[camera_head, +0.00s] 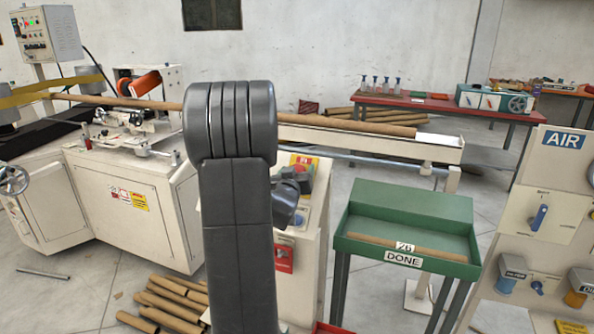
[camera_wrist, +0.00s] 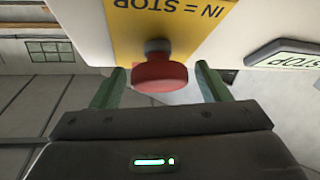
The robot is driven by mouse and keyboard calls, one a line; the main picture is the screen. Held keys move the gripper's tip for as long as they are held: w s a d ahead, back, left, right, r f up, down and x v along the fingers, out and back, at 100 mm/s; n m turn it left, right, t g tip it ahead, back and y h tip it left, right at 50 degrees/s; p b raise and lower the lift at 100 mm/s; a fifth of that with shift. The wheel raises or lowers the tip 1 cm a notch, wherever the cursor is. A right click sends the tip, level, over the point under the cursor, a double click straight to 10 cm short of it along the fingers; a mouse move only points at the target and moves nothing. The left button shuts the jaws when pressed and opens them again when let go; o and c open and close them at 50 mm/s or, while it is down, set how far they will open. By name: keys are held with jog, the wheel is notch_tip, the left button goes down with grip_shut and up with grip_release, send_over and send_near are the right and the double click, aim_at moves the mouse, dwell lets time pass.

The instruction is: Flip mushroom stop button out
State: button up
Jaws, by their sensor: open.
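The red mushroom stop button (camera_wrist: 159,76) stands out from a yellow plate (camera_wrist: 185,22) lettered "IN = STOP" in the wrist view, where the lettering is upside down. Its grey stem (camera_wrist: 157,46) shows between the red head and the plate. My gripper (camera_wrist: 160,83) is open, with one green finger on each side of the red head. A gap shows beside each finger.
A green tray marked "DONE" (camera_head: 452,264) stands right of the pedestal. The cream AIR panel (camera_head: 525,195) is at far right. The winding machine (camera_head: 130,190) stands left, with cardboard tubes (camera_head: 172,301) on the floor.

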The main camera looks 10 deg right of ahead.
jog(key=shift+w, duration=0.15)
jog(key=c, duration=1.4)
jog(key=shift+s+a+r, duration=0.2)
jog(key=shift+s+r, duration=0.2)
jog(key=o, duration=1.4)
jog(key=shift+s+a, duration=0.1)
jog(key=b+v, duration=0.2)
jog(key=v, duration=1.1)
jog(key=shift+s, duration=0.35)
